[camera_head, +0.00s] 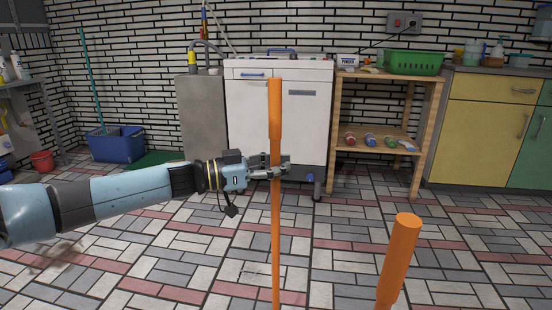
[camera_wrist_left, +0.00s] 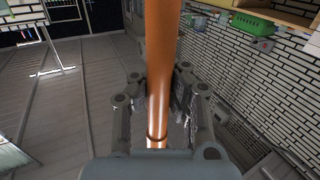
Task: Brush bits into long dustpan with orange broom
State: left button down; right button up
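A tall upright orange handle (camera_head: 275,220) with a thicker grip at its top stands in the middle of the head view. My left gripper (camera_head: 275,168) is around it just below the grip. In the left wrist view the handle (camera_wrist_left: 160,70) runs between the fingers (camera_wrist_left: 162,95), which appear closed on it from both sides. A second orange handle (camera_head: 400,255) rises at the lower right, tilted and apart from the gripper. The lower ends of both handles are out of frame, so I cannot tell broom from dustpan. My right gripper is not in view. I cannot make out bits clearly.
A white washing machine (camera_head: 305,120) and a wooden shelf (camera_head: 388,75) with a green basket (camera_head: 414,63) stand behind. Yellow cabinets (camera_head: 490,120) are at right. A blue tub (camera_head: 116,145) and red bucket (camera_head: 42,161) are at left. The tiled floor (camera_head: 340,230) is mostly open.

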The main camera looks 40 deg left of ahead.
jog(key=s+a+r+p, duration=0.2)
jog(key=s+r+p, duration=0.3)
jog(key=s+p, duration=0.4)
pick_arm(q)
jog(key=shift+s+d+p, duration=0.6)
jog(key=shift+s+d, duration=1.35)
jog(key=shift+d, duration=2.8)
jog(key=shift+s+d+p, duration=0.55)
jog(key=shift+s+d, duration=1.4)
jog(key=shift+d, duration=2.8)
notch_tip(320, 180, up, 6)
jog(key=p, duration=0.6)
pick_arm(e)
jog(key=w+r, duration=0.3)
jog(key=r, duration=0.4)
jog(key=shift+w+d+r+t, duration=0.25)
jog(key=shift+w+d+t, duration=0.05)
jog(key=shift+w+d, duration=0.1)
pick_arm(q)
jog(key=shift+r, duration=0.1)
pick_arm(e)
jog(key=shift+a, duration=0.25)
